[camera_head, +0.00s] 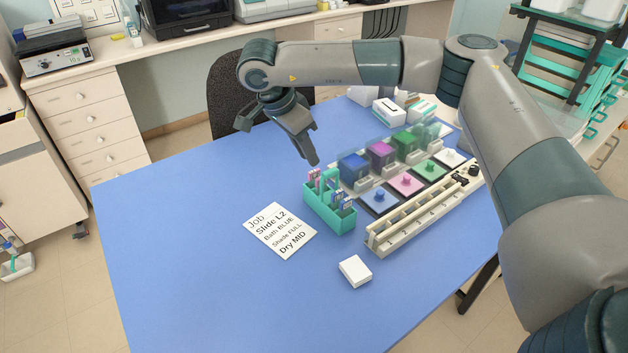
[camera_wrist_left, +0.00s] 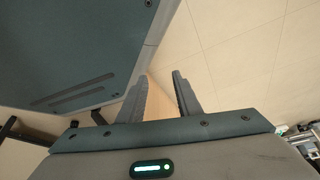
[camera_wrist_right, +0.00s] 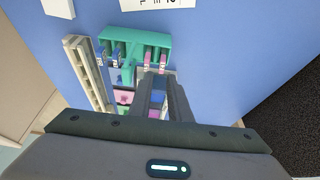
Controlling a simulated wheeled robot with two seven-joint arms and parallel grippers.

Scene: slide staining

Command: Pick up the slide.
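A teal slide rack (camera_head: 337,222) stands on the blue table. Several upright slides with pink labels (camera_head: 316,178) are at its far end and several with blue labels (camera_head: 340,200) at its near end. In the right wrist view the rack (camera_wrist_right: 135,43) is ahead of the fingertips, with pink-labelled slides (camera_wrist_right: 162,57) just beyond them. My right gripper (camera_head: 279,142) is open and empty, above the table behind and left of the rack; it also shows in the right wrist view (camera_wrist_right: 159,78). My left gripper (camera_wrist_left: 159,76) is open and empty, away over the floor.
A printed card (camera_head: 279,231) reads Slide L2, Bath BLUE, Shade FULL, Dry MID. Coloured baths (camera_head: 354,167) stand behind right of the rack. A long cream rail (camera_head: 420,215) lies to its right. A white block (camera_head: 355,270) lies in front. The table's left side is clear.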

